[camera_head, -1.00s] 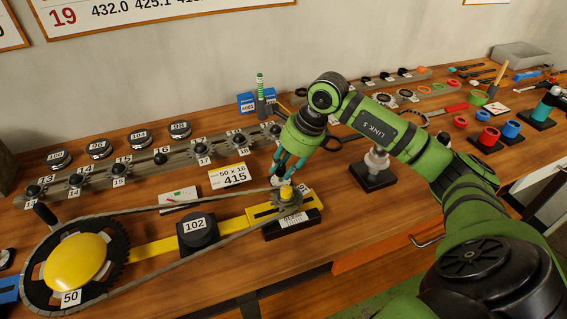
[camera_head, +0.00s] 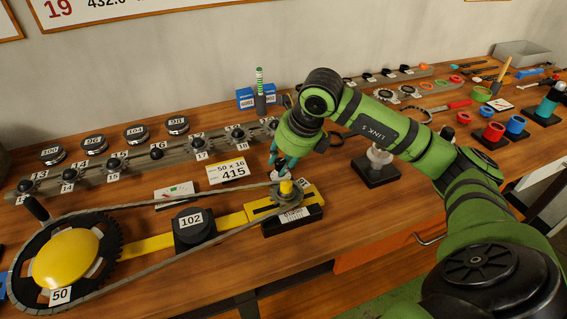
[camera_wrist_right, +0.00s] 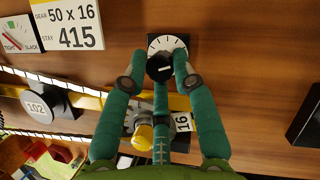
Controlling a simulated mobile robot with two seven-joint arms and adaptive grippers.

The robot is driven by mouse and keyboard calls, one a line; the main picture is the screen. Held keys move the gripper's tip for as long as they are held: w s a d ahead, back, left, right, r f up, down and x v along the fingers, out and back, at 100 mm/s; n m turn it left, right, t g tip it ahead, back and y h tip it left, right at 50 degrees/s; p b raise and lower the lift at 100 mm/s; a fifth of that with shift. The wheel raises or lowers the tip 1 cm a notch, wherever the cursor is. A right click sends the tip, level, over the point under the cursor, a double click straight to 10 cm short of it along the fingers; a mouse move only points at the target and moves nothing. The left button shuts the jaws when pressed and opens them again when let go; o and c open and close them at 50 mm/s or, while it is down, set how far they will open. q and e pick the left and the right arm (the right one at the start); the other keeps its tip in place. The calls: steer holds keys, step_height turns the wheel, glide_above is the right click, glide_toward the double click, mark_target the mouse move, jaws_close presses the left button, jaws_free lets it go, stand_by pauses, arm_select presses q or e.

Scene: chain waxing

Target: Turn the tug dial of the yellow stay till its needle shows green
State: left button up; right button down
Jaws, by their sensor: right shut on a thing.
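The tug dial is a black knob (camera_wrist_right: 160,67) with a white mark on a white scale plate (camera_wrist_right: 167,47), beside the yellow stay (camera_head: 262,208). My right gripper (camera_wrist_right: 160,72) is shut on the knob from above, its green fingers around it. In the head view the fingers (camera_head: 282,163) largely hide the dial. The stay's yellow post and small sprocket (camera_head: 289,192) stand just in front of the fingers. The tight/slack gauge (camera_head: 175,193) lies left of the dial and shows in the wrist view (camera_wrist_right: 16,36); its needle is too small to read surely. My left gripper is out of view.
A chain (camera_head: 150,205) loops from the large chainring (camera_head: 25,255) to the stay's sprocket. A black puck marked 102 (camera_head: 193,228) sits on the yellow bar. A card marked 415 (camera_head: 228,172) lies behind. A black-based stand (camera_head: 375,170) is to the right.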

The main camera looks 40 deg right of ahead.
steer(key=shift+w+r+m+t+h+b, duration=0.15)
steer(key=shift+r+m+h+b, duration=0.05)
steer(key=shift+m, duration=0.35)
steer(key=shift+w+r+m+t+h+b, duration=0.1)
steer(key=shift+r+m+t+h+b, duration=0.1)
steer(key=shift+m, duration=0.35)
steer(key=c, duration=1)
jaws_free()
steer(key=shift+c, duration=0.2)
steer(key=shift+f, duration=0.2)
steer(key=shift+s, duration=0.1)
steer(key=v, duration=1.2)
steer(key=shift+w+r, duration=0.1)
steer(key=shift+w, duration=0.15)
